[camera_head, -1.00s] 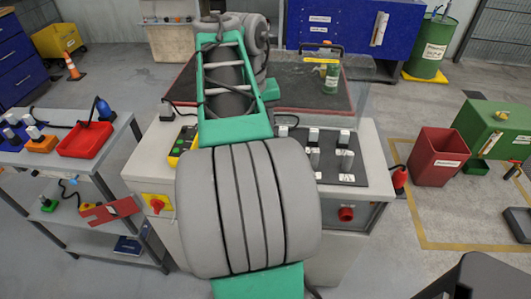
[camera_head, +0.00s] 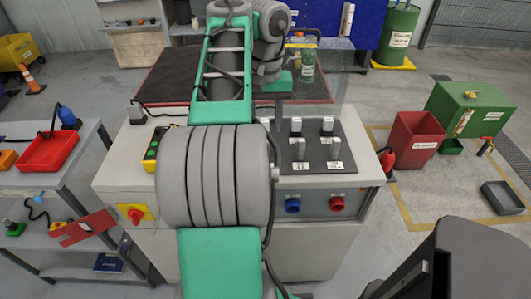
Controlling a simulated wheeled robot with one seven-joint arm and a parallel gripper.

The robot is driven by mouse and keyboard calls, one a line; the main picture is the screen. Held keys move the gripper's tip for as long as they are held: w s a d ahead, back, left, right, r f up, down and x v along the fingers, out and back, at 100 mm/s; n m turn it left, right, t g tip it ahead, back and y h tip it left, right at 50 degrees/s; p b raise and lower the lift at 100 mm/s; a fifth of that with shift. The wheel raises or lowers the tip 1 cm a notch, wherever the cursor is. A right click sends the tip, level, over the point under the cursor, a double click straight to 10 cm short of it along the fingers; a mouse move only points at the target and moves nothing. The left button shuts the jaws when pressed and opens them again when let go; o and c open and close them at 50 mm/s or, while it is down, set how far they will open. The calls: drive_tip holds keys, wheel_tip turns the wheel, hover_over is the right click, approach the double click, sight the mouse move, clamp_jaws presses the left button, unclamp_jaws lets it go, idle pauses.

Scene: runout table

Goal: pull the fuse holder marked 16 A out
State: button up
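The fuse holders stand on the dark plate (camera_head: 345,160) on the right of the light grey cabinet top. Two pale-topped holders, a left one (camera_head: 296,127) and a right one (camera_head: 327,126), stand in the back row. Two grey ones, a left one (camera_head: 301,149) and a right one (camera_head: 335,149), stand in front with small white labels below. The labels are too small to read, so I cannot tell which is 16 A. My arm hides the plate's left part. A narrow dark part, probably my gripper (camera_head: 279,112), reaches down beside the arm; its fingers cannot be made out.
The cabinet front carries a blue socket (camera_head: 292,205), a red socket (camera_head: 337,203) and a yellow-backed red switch (camera_head: 135,214). A yellow box with buttons (camera_head: 154,150) sits left of my arm. A dark mat (camera_head: 165,85) lies behind. A red bin (camera_head: 413,140) stands right.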

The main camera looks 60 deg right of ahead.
wheel_tip(320, 180, down, 6)
drive_tip(key=b, duration=0.5)
drive_tip(key=shift+f, duration=0.1)
drive_tip(key=shift+c, duration=0.2)
idle(0.7)
clamp_jaws()
idle(0.3)
idle(0.9)
drive_tip(key=shift+r, duration=0.25)
drive_tip(key=shift+r+p, duration=2.7)
drive_tip(key=shift+r, duration=0.15)
